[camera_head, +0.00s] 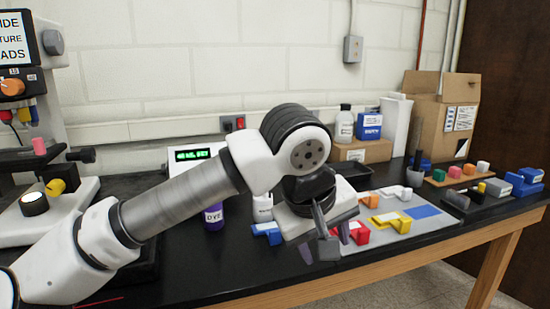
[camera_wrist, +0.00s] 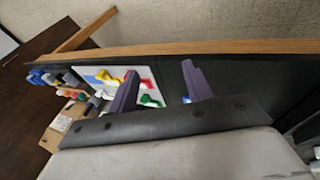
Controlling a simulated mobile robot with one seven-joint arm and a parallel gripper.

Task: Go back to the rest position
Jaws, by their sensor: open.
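My gripper (camera_head: 318,252) hangs over the black bench near its front edge, in the middle of the head view, with my arm reaching in from the lower left. In the wrist view its two purple fingers (camera_wrist: 160,90) stand apart with nothing between them. My wrist hides part of the bench and some parts behind it in the head view.
A grey mat (camera_head: 385,238) with red, yellow and white parts lies right of my gripper. A blue part (camera_head: 267,232) and a purple bottle (camera_head: 214,216) stand behind to the left. A cardboard box (camera_head: 441,115) and blue blocks (camera_head: 524,181) are farther right.

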